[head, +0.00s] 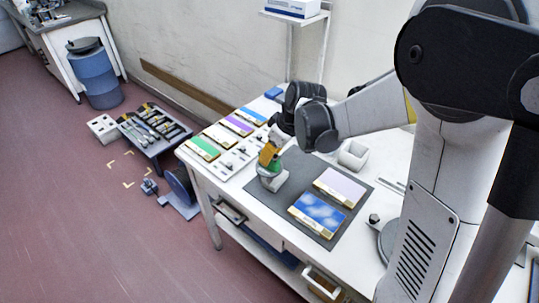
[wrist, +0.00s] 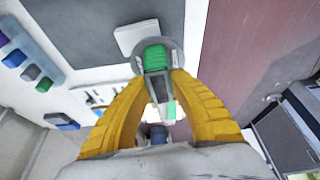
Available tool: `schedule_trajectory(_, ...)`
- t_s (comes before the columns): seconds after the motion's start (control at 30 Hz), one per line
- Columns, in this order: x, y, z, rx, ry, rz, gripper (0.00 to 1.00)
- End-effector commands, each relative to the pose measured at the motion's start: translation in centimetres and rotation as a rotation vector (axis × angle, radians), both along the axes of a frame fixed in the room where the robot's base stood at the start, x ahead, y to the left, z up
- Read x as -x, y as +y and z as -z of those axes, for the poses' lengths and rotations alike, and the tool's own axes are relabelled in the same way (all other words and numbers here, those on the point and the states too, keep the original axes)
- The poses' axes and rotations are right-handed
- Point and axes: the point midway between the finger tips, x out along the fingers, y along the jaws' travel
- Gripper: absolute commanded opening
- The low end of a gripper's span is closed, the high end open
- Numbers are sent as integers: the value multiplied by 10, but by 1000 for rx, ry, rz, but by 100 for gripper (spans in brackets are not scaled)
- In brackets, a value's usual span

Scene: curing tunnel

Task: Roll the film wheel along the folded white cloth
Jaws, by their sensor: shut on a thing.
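In the head view the green of the wheel (head: 275,169) shows just below the fingers. The folded white cloth (head: 272,184) lies directly under it at the mat's left edge. In the wrist view a corner of the cloth (wrist: 128,35) shows beside the wheel, the rest hidden behind it. I cannot tell whether wheel and cloth touch.
The dark mat (head: 310,232) also bears a blue cloud-patterned panel (head: 319,213) and a pale lilac panel (head: 343,187). Coloured panels, including a green one (head: 203,149), line the table's left side. A white open box (head: 353,155) stands behind the mat.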

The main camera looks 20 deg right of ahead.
Motion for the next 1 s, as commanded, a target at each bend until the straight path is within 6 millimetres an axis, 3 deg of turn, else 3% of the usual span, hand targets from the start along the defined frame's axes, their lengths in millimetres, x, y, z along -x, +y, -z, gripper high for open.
schedule_trajectory(1.0,0,0,10,0,0,0,0)
